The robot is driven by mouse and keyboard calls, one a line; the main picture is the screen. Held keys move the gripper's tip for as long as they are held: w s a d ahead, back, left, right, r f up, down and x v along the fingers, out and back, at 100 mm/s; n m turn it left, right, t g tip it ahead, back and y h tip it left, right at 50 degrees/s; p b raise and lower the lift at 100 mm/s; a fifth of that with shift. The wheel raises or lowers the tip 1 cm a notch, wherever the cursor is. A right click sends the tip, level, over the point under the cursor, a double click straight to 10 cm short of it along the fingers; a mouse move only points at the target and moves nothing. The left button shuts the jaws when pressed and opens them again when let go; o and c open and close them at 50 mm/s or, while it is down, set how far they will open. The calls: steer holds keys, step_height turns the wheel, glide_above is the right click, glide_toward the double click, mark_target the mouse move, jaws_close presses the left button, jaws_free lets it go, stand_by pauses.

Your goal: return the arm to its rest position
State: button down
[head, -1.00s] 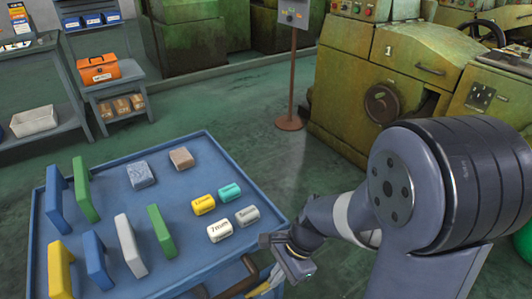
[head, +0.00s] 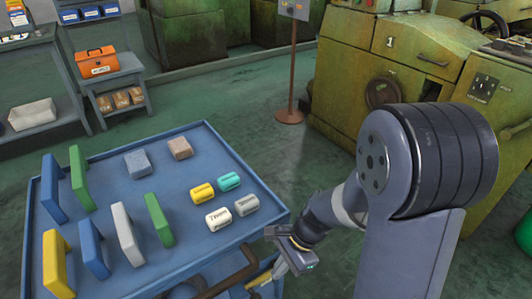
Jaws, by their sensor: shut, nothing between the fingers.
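My arm shows at the right of the head view, its upper joint raised and its forearm reaching down to the left. My gripper (head: 288,249) is beside the right edge of the blue table (head: 262,205), low in the picture. It holds nothing that I can see, and its fingers look closed. Part of the gripper is hidden behind its own wrist.
On the table stand yellow, blue, white and green blocks (head: 158,219), with small labelled cylinders (head: 218,219) and two flat blocks (head: 138,162). A green machine (head: 400,60) and a post on a round base (head: 289,116) stand behind. Open floor lies between.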

steer(key=w+d+r+y, duration=0.1)
steer(key=w+d+r, duration=0.1)
steer(key=d, duration=0.2)
steer(key=w+d+r+g+y+p, duration=0.1)
steer(key=w+d+r, duration=0.2)
steer(key=d, duration=0.2)
steer(key=shift+d+r+g, duration=0.15)
steer(key=shift+r+g, duration=0.1)
steer(key=shift+g, duration=0.05)
stand_by(0.3)
